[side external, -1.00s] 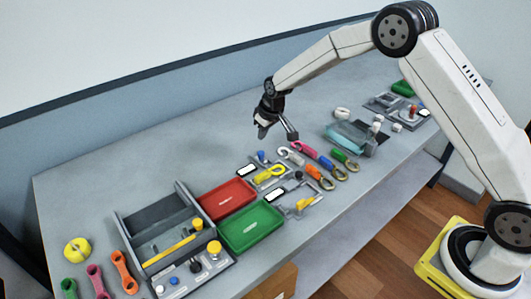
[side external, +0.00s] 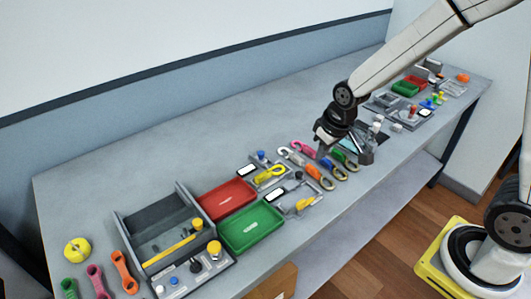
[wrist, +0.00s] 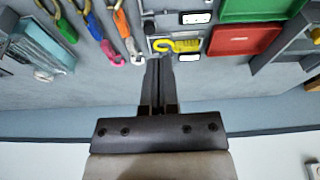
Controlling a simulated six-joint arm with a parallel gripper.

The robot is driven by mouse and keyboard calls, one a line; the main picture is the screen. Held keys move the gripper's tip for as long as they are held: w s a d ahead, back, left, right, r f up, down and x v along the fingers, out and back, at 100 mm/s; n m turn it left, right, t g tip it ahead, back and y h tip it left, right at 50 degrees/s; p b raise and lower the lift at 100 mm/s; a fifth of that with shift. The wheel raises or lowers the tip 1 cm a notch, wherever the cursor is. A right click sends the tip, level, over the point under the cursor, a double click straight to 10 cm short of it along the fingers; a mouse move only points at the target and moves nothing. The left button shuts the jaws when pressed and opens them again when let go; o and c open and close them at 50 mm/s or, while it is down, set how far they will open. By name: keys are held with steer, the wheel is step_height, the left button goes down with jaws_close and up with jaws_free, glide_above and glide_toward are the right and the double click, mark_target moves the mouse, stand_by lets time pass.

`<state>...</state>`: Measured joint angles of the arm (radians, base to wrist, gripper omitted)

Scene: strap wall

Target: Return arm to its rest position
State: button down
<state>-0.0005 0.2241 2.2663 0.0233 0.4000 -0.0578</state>
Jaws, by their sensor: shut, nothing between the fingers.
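My gripper (side external: 322,152) is shut and empty in the side external view, over the bench near the row of coloured strap hooks. In the wrist view my gripper (wrist: 158,62) points towards the yellow hook (wrist: 178,46), with its fingers together. The orange hook (side external: 315,172) and the green hook (side external: 346,160) lie close to it on the bench. I cannot tell how high the fingertips are above the bench. My wrist hides part of the teal tray (wrist: 42,44), which shows more clearly in the wrist view.
The bench (side external: 220,125) is clear along its back. The red tray (side external: 228,198) and green tray (side external: 251,228) lie left of the hooks. A grey bin (side external: 155,215) stands further left. Several small parts and a red tray (side external: 415,80) lie at the right end.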

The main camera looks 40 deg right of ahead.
steer(key=s, duration=0.9)
steer(key=shift+d+f, duration=0.1)
stand_by(1.1)
